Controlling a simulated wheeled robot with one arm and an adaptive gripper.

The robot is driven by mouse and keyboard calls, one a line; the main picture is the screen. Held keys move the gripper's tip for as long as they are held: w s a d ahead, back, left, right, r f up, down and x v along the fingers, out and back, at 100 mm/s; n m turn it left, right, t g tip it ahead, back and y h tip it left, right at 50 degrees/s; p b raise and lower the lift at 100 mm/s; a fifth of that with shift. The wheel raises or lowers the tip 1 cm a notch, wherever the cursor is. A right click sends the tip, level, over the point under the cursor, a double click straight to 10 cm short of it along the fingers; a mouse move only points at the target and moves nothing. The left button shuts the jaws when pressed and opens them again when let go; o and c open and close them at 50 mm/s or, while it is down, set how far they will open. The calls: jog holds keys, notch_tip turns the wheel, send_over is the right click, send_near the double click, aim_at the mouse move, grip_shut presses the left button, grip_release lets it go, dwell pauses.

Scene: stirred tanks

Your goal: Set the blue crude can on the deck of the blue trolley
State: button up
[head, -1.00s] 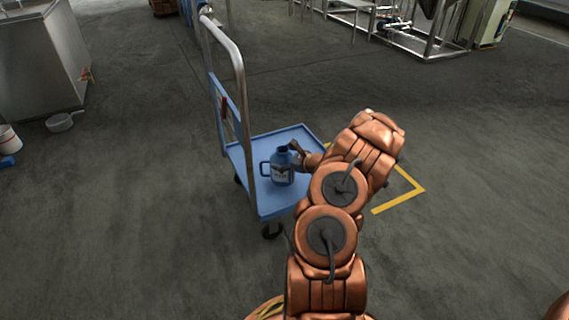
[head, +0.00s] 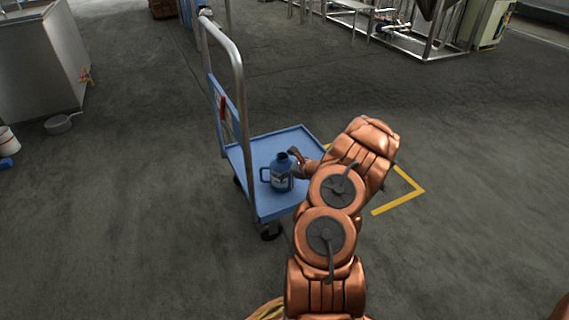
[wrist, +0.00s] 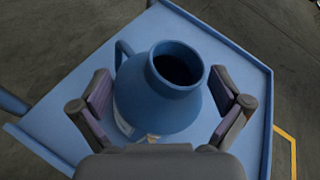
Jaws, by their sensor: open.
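The blue crude can (head: 281,172) stands upright on the deck of the blue trolley (head: 267,207), with its handle toward the left. In the wrist view the can (wrist: 160,92) shows its open dark mouth and part of a pale label, with the deck (wrist: 85,55) under and around it. My gripper (head: 297,162) is at the can's right side in the head view. In the wrist view its jaws (wrist: 160,98) are open, one finger on each side of the can's body, with a small gap visible at least on the left. The can's base is partly hidden.
The trolley's tall push handle (head: 238,75) rises at the deck's left end. A yellow floor marking (head: 398,199) lies to the right. A steel tank (head: 40,65) and a pan (head: 62,123) are far left. The floor around is mostly clear.

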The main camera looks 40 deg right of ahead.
jog(key=shift+s+r, duration=0.15)
jog(key=shift+r, duration=0.1)
jog(key=p+v, duration=0.4)
jog(key=v, duration=0.7)
jog(key=shift+s+p, duration=0.3)
jog(key=shift+s, duration=0.05)
jog(key=shift+w, duration=0.1)
